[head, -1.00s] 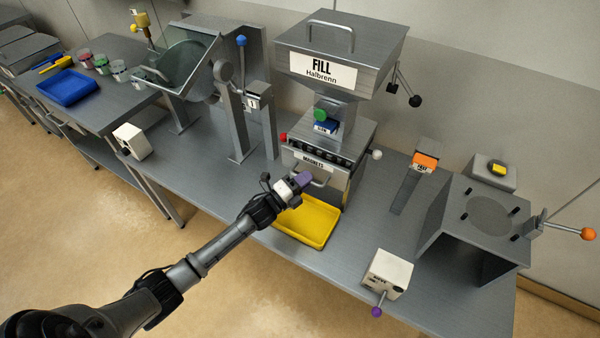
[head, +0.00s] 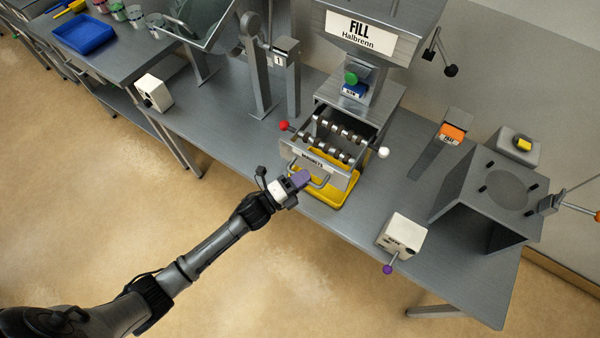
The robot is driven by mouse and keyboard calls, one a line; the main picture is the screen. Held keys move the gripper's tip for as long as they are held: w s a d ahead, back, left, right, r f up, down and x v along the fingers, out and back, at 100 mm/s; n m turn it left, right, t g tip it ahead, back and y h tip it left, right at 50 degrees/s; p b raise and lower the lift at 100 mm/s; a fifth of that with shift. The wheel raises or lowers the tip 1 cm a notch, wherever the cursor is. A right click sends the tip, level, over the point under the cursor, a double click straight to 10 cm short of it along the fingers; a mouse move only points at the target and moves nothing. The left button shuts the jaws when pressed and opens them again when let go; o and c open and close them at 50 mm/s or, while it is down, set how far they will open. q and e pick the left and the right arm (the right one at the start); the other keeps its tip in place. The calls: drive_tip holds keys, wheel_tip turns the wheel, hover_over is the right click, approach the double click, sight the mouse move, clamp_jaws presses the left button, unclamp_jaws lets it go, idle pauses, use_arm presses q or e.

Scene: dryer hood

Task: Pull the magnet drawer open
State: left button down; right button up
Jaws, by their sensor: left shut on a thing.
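The magnet drawer (head: 318,166) is pulled out of the grey machine under the FILL hopper (head: 361,35). Its front plate bears a MAGNETS label. Rows of metal magnet bars (head: 340,133) show inside the open drawer. My left gripper (head: 303,180) is at the drawer's front, shut on the bar handle (head: 322,183); its purple fingertips hide part of the handle. My right gripper is not in view.
A yellow tray (head: 342,194) lies on the bench below the drawer, partly covered by it. A red knob (head: 284,126) and a white knob (head: 383,152) flank the drawer. A white box with a purple-knobbed lever (head: 402,235) stands to the right.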

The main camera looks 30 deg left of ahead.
use_arm(q)
drive_tip(key=c, duration=1.2)
unclamp_jaws()
drive_tip(key=b+v, duration=0.1)
drive_tip(key=v, duration=1.2)
drive_tip(key=shift+s+a+f, duration=0.2)
drive_tip(key=shift+s+a, duration=0.05)
drive_tip(key=shift+s, duration=0.05)
